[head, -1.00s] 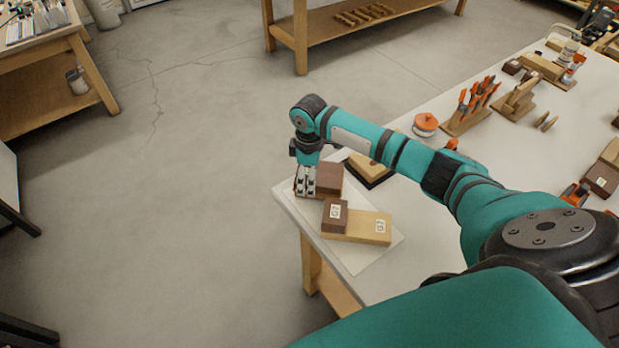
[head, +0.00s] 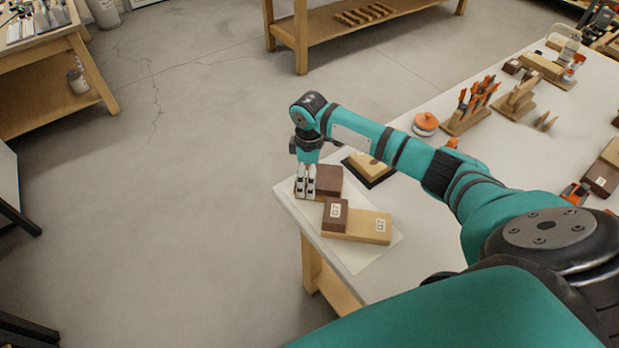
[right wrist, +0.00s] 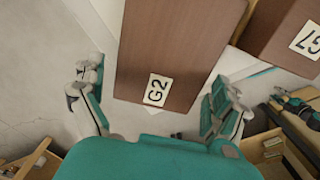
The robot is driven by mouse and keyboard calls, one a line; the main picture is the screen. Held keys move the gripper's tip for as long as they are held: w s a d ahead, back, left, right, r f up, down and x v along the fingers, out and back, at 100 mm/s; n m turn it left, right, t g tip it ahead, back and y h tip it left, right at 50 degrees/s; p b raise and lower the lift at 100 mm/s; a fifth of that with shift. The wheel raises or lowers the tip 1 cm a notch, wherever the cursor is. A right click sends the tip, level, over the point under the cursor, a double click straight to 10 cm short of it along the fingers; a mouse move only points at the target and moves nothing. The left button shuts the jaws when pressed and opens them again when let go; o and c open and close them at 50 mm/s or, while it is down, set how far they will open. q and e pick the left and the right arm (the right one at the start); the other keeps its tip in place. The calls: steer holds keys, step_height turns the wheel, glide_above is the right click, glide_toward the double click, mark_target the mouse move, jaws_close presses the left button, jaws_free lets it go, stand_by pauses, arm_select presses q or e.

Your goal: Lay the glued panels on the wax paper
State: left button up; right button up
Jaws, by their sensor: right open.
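My right gripper (head: 306,185) is open at the table's near left corner, pointing down. In the right wrist view its fingers (right wrist: 153,88) stand on either side of the near end of a dark brown panel (right wrist: 175,45) labelled G2. In the head view this brown panel (head: 329,180) is partly behind the fingers. It lies at the far end of the white wax paper (head: 357,260). A second piece, light wood (head: 368,226) with a dark brown block (head: 335,217) at its left end, lies on the paper. My left gripper is out of view.
A light wood piece on a dark mat (head: 378,180) sits behind my right forearm. An orange-topped container (head: 426,123), a rack of orange-handled tools (head: 472,112) and wooden blocks stand farther along the table (head: 420,250). The table edge is close to the gripper.

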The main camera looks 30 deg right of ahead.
step_height(320, 180, up, 10)
steer(key=shift+b, duration=0.3)
stand_by(0.4)
